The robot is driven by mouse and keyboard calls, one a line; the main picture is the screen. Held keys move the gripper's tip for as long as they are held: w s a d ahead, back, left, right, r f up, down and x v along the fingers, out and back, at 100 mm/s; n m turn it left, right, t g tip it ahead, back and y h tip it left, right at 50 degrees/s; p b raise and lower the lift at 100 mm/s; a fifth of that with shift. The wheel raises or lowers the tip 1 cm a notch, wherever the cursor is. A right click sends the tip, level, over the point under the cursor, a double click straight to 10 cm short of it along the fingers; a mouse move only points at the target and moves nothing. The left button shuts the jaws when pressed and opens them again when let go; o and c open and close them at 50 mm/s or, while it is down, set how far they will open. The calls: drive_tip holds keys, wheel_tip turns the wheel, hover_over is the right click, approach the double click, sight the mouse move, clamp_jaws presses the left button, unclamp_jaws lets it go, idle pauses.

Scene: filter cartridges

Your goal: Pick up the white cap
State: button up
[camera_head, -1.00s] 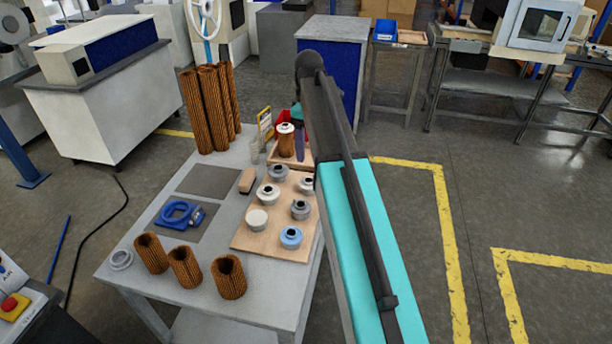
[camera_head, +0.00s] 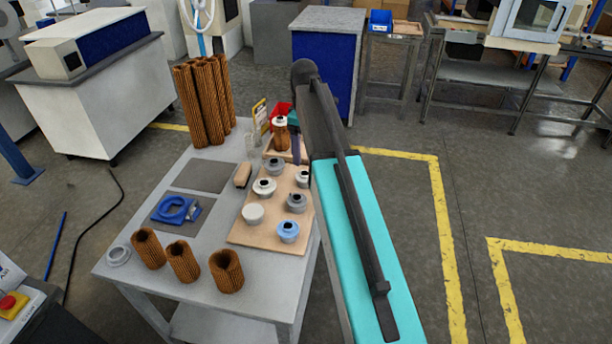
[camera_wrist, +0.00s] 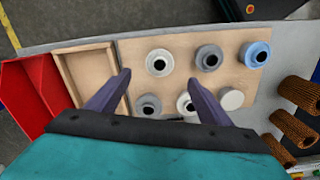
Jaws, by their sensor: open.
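A white cap with a dark centre hole (camera_wrist: 159,62) stands upright on a wooden board (camera_head: 236,239). In the wrist view it lies between and just beyond my fingertips; it also shows in the head view (camera_head: 303,177), partly behind my arm. My gripper (camera_wrist: 160,77) is open and empty, above the board's far end. A second white holed cap (camera_head: 264,187) and a plain white disc-like cap (camera_head: 253,213) stand in the other row. Grey caps (camera_head: 297,202) and a blue cap (camera_head: 288,231) share the board. I cannot tell the exact height gap.
A shallow wooden tray (camera_wrist: 88,72) and a red bin (camera_wrist: 25,95) lie beyond the board. A brown cartridge with a white top (camera_head: 280,133) stands there. Short brown cartridges (camera_head: 182,262) stand at the near edge, tall ones (camera_head: 204,100) at the back left. Grey mats lie on the left.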

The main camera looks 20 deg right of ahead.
sight(305, 173)
drive_tip(key=shift+f, duration=2)
drive_tip(key=shift+s+f+p, duration=0.1)
drive_tip(key=shift+f+p, duration=0.05)
drive_tip(key=shift+p, duration=0.15)
drive_tip(key=shift+f+p, duration=0.75)
drive_tip(key=shift+f, duration=1.7)
drive_tip(key=c, duration=1.1)
